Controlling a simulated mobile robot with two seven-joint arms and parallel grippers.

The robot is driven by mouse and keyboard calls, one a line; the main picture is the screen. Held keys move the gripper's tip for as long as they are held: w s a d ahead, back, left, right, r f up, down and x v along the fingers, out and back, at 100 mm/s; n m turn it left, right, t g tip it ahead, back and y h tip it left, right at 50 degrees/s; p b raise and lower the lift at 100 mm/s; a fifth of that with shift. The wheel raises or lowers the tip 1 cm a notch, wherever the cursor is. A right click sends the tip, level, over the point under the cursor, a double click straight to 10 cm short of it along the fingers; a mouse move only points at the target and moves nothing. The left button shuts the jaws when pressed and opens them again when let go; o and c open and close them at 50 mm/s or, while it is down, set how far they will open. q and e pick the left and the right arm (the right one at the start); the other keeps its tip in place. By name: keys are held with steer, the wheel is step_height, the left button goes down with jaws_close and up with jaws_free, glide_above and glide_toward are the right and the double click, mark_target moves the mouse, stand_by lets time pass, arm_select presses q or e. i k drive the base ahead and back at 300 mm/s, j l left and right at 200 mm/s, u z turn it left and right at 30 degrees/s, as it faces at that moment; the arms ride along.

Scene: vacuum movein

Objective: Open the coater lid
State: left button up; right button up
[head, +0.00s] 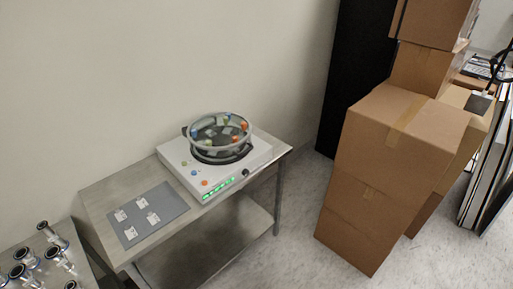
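The coater is a white box-shaped machine (222,185) on a metal table in the middle of the head view. Its front has green lights and a dark knob, and there are coloured buttons on its top. A round, clear lid (219,117) with coloured dots around its rim sits over the dark ring on top of the machine. From this angle I cannot tell whether the lid is fully seated. Neither of my grippers is in the head view.
A grey mat (166,206) with several small pale pieces lies left of the coater on the metal table (110,190). Several metal fittings (50,254) stand at the lower left. Stacked cardboard boxes (391,150) stand on the right. Floor (290,245) is clear between the table and boxes.

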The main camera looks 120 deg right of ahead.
mark_target(204, 120)
steer(key=z, duration=3.95)
steer(key=i+l+u, duration=0.15)
steer(key=u, duration=0.35)
steer(key=l+u, duration=0.3)
steer(key=u, duration=0.15)
steer(key=i+l+u, duration=0.2)
steer(key=l, duration=0.35)
steer(key=l+u, duration=0.15)
steer(key=l, duration=0.35)
